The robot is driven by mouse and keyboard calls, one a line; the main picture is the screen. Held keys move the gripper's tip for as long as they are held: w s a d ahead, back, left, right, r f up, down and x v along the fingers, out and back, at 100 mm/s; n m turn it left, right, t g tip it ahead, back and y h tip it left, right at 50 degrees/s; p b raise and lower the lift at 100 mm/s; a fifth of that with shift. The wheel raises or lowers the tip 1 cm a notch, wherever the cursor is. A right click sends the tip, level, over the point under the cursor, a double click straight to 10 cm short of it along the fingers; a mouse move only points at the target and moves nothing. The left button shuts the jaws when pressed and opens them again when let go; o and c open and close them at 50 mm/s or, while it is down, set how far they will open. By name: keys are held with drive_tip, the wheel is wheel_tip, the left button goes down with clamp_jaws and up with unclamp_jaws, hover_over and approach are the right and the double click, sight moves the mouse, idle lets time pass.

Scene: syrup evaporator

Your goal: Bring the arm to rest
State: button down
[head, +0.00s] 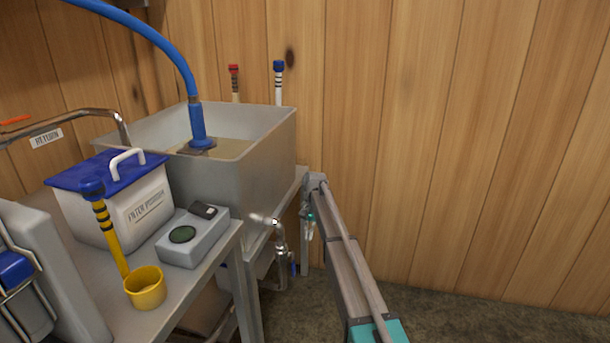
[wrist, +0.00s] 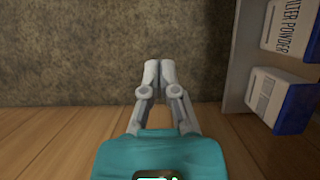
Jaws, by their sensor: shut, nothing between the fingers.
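My arm reaches up from the lower middle of the head view, to the right of the metal bench and the steel pan. Its far end bends down beside the pan's right side, where a small teal part shows; the fingers are too small to make out there. In the wrist view my gripper (wrist: 159,70) has its two grey fingertips together with nothing between them. The fingers point toward the grey-brown floor (wrist: 70,50) and look clear of everything.
The steel pan (head: 268,160) holds liquid and a blue hose. On the bench are a filter powder tub (head: 125,212), a yellow ladle (head: 147,288) and a grey meter (head: 195,240). Filter powder boxes (wrist: 285,30) show at the wrist view's right. Floor right of my arm is clear.

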drive_tip(key=s+d+r+n+t+p, duration=0.1)
drive_tip(key=s+d+r+p, duration=0.3)
drive_tip(key=s, duration=0.8)
drive_tip(key=s+d+r+n+t+h+p, duration=0.15)
drive_tip(key=s+d, duration=0.45)
drive_tip(key=s, duration=0.6)
drive_tip(key=s+d+r+n+t+p, duration=0.1)
drive_tip(key=s+d+r+t+p, duration=0.3)
drive_tip(key=s, duration=0.7)
wheel_tip(320, 180, up, 35)
drive_tip(key=g+p, duration=0.2)
drive_tip(key=p, duration=3.4)
drive_tip(key=shift+w+d+r+p, duration=0.2)
drive_tip(key=shift+w+d+p, duration=0.1)
drive_tip(key=shift+d+p, duration=0.1)
drive_tip(key=c, duration=0.6)
unclamp_jaws()
